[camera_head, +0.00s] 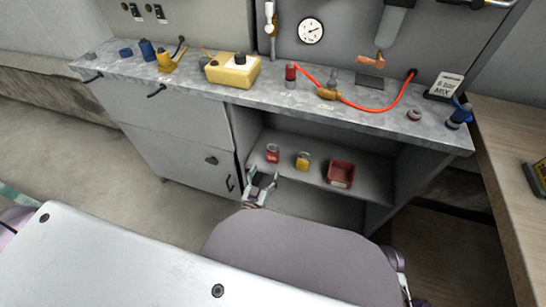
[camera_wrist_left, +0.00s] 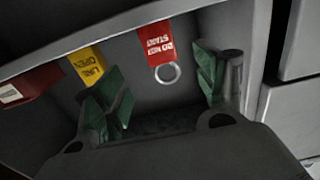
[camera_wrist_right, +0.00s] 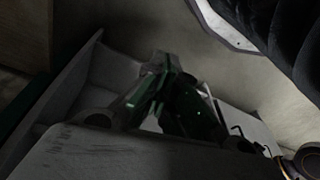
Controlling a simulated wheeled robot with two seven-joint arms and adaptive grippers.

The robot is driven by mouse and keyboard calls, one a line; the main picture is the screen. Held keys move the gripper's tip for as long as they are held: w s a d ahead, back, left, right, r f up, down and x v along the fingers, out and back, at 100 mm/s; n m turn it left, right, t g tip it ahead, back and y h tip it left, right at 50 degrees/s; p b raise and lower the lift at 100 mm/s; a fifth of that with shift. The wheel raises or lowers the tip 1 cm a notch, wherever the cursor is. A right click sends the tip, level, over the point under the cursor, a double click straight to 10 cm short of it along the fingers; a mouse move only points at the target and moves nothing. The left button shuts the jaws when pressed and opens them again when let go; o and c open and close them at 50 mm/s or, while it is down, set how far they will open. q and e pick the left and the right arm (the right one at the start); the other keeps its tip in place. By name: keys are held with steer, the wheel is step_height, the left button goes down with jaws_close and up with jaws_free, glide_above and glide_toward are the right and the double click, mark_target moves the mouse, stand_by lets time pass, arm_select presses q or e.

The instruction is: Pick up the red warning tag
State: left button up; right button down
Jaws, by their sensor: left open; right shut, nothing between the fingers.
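The red warning tag (camera_head: 272,153) lies on the open shelf under the counter, left of a yellow tag (camera_head: 302,161). In the left wrist view the red tag (camera_wrist_left: 158,42) shows white lettering, upside down, and a metal ring pointing towards my gripper. My left gripper (camera_head: 264,180) is open and empty at the shelf's front edge, just in front of the red tag. In the left wrist view the tag appears between the two green-padded fingers (camera_wrist_left: 160,85), a little beyond them. My right gripper (camera_wrist_right: 168,78) is shut and empty, away from the shelf.
A cabinet side wall and drawers (camera_head: 225,165) lie close left of my left gripper. The countertop above (camera_head: 215,92) carries a yellow box, a gauge panel behind and an orange-red hose.

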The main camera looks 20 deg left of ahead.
mark_target(272, 156)
arm_select(q)
steer(key=shift+w+b, duration=0.85)
steer(key=shift+w, duration=1.05)
steer(key=shift+w+b, duration=0.35)
steer(key=shift+w, duration=0.4)
arm_select(e)
steer(key=shift+t, duration=0.5)
steer(key=r, duration=0.4)
steer(key=shift+w+a+r, duration=0.1)
steer(key=shift+a+r, duration=0.1)
steer(key=shift+a, duration=0.2)
steer(key=shift+f, duration=0.15)
